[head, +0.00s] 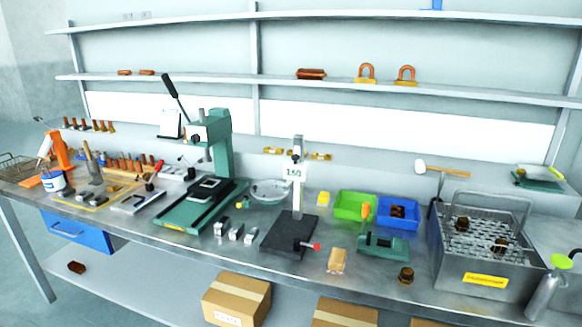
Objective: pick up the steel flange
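I cannot pick out a steel flange with certainty. A brown, rusty-looking round or hexagonal part (405,275) lies on the bench's front right. Similar brown parts sit on the mesh lid of a grey metal basket tank (462,245) at the right. Several small grey metal blocks (236,232) stand in a row near the front middle. A grey metal piece (96,178) stands at the left among tools, too small to identify. Neither of my grippers is in view.
The metal bench (350,292) is crowded. A green press (215,150) and a gauge stand (297,190) rise from it. Green (352,217) and blue (416,226) bins stand behind a small green fixture (382,246). Shelves (330,88) run above; cardboard boxes (237,300) sit below.

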